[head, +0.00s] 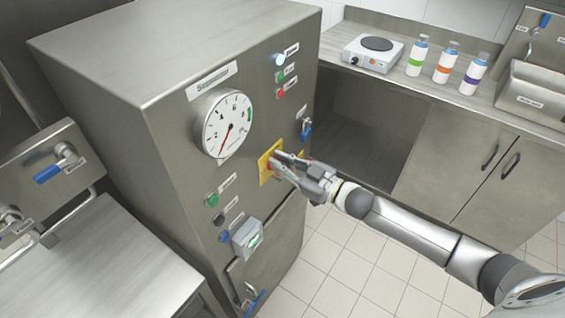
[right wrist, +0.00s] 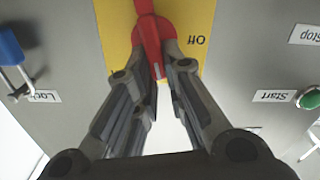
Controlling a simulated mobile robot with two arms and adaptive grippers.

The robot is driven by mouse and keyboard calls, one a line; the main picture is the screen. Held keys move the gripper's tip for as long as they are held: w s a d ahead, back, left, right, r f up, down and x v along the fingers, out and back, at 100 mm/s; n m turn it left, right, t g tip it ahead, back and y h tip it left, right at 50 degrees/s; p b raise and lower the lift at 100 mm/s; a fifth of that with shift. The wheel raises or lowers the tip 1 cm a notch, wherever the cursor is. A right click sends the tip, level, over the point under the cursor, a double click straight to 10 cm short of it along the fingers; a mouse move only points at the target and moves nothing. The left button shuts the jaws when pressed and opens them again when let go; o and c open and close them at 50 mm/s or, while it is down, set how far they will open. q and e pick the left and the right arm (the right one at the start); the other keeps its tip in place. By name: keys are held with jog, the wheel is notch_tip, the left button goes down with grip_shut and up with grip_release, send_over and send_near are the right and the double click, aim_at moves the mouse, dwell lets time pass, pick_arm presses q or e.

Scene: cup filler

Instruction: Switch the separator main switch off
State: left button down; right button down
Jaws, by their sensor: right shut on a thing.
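The separator (head: 120,80) is a tall grey metal cabinet with a round gauge (head: 227,124) on its front. Its main switch is a red handle (right wrist: 152,38) on a yellow plate (head: 266,161). In the right wrist view an "Off" label shows beside the handle on the yellow plate (right wrist: 195,62). My right gripper (head: 287,168) is at the plate, and its fingers are shut on the red handle. In the head view the gripper hides most of the handle. My left gripper is not in view.
A blue padlock (head: 306,130) hangs right of the switch. A green start button (right wrist: 309,98) and other buttons sit on the panel. A grey box with a green display (head: 248,240) is below. A counter with a hotplate (head: 373,52) and bottles stands behind.

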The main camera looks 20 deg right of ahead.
jog(key=n, duration=0.2)
jog(key=n+b, duration=0.1)
jog(key=shift+s+a+f+n, duration=0.25)
jog(key=shift+a+n, duration=0.05)
jog(key=n, duration=0.2)
jog(key=n+b, duration=0.1)
jog(key=shift+s+a+f+n, duration=0.15)
jog(key=shift+a+f+n, duration=0.1)
jog(key=shift+f+n, duration=0.05)
jog(key=n+b, duration=0.1)
jog(key=n, duration=0.1)
jog(key=n+b, duration=0.1)
jog(key=n, duration=0.1)
jog(key=shift+s+a+f+n, duration=0.15)
jog(key=shift+f+n, duration=0.15)
jog(key=shift+f, duration=0.1)
jog(key=shift+f+n+b, duration=0.2)
jog(key=shift+n+b, duration=0.25)
jog(key=shift+n, duration=0.45)
jog(key=shift+f+n+b, duration=0.15)
jog(key=shift+n+b, duration=0.25)
jog(key=shift+n, duration=0.5)
jog(key=c, duration=1.5)
grip_release()
jog(key=shift+s, duration=0.1)
